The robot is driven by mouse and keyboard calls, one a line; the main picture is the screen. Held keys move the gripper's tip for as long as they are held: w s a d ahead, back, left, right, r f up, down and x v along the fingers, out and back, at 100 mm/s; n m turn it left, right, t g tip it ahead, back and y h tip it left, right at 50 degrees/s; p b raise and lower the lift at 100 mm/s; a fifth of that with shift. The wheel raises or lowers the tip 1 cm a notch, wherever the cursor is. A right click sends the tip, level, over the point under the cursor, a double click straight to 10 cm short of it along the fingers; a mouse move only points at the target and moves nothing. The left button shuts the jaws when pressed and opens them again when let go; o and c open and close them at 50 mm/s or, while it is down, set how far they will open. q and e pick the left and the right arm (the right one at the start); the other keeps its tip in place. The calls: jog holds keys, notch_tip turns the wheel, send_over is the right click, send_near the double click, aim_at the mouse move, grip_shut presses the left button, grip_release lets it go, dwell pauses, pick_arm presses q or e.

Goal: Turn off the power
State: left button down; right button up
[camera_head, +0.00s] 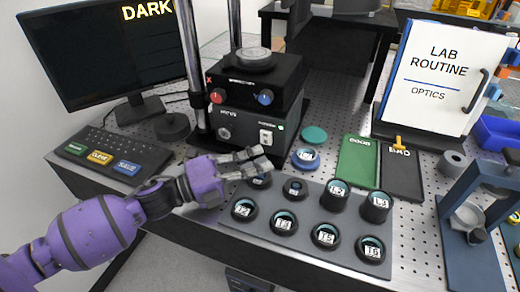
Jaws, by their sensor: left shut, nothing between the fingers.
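The interferometer (247,107) is a black unit between two metal posts, with a red knob and a blue knob on its upper box. A white rocker switch (266,137) sits on the lower front panel, at its right side. I cannot read the switch's position. My left gripper (264,160), on a purple arm from the left, is shut and empty. Its fingertips are just in front of and below the switch in the picture; I cannot tell whether they touch the panel. My right gripper is not in view.
The monitor (100,50) reads DARK, above a keyboard (104,154). A grey tray (318,262) of several labelled optics lies below the gripper. Green and black GOOD and BAD mats (358,160), a LAB ROUTINE binder (445,75) and a blue-grey frame (470,190) stand right.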

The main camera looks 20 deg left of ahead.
aim_at(266, 138)
pick_arm(q)
jog(key=shift+w+r, duration=0.2)
jog(key=shift+w, duration=1.35)
jog(key=shift+a, duration=0.1)
jog(key=shift+w+r+p, duration=0.35)
jog(key=shift+r+p, duration=0.05)
jog(key=shift+f, duration=0.15)
jog(key=shift+s, duration=0.15)
